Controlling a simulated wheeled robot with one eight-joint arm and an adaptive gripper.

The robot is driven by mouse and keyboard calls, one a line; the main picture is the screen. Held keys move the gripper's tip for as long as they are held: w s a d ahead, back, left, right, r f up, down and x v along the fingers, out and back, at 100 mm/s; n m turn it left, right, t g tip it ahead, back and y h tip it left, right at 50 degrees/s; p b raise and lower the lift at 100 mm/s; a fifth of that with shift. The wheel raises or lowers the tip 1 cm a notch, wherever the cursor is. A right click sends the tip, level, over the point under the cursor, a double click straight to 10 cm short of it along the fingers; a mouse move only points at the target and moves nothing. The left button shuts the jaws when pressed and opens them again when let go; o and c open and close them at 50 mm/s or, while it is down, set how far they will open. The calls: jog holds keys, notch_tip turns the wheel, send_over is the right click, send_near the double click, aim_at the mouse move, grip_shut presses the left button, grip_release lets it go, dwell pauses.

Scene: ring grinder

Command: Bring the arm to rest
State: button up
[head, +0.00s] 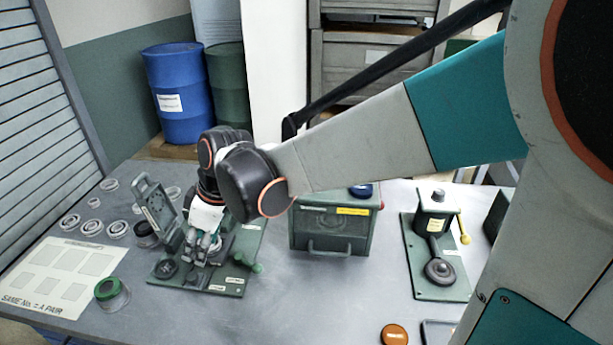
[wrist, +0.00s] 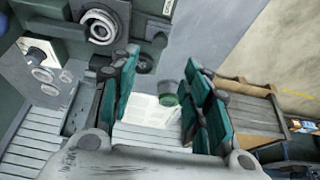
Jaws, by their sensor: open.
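My arm reaches from the right across the table, and my gripper (head: 203,256) points down over the left green machine (head: 222,283). In the wrist view my gripper (wrist: 163,88) shows two teal-padded fingers spread apart with nothing between them. The left machine has a flat base plate, a raised hinged lid (head: 155,207) and a green-knobbed handle. A pale ring (wrist: 100,27) shows on green machinery in the wrist view, beside the fingers and not between them. The fingers and wrist hide part of the machine in the head view, so I cannot tell whether they touch it.
A green drawer box (head: 332,228) stands right of the gripper. A second green machine (head: 437,262) with a yellow-knobbed lever is further right. Several loose rings (head: 92,228), a marked sheet (head: 62,277) and a green-and-white cup (head: 112,293) lie left. The table's front middle is clear.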

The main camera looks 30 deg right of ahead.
jog(key=shift+s, duration=0.15)
jog(key=s+d+r+m+t+h, duration=0.3)
jog(key=s+d+r+m+t, duration=0.1)
jog(key=s+d+m, duration=0.6)
jog(key=shift+s+d+r, duration=0.55)
jog(key=shift+s+d, duration=1.3)
jog(key=shift+s, duration=0.6)
dwell(4.3)
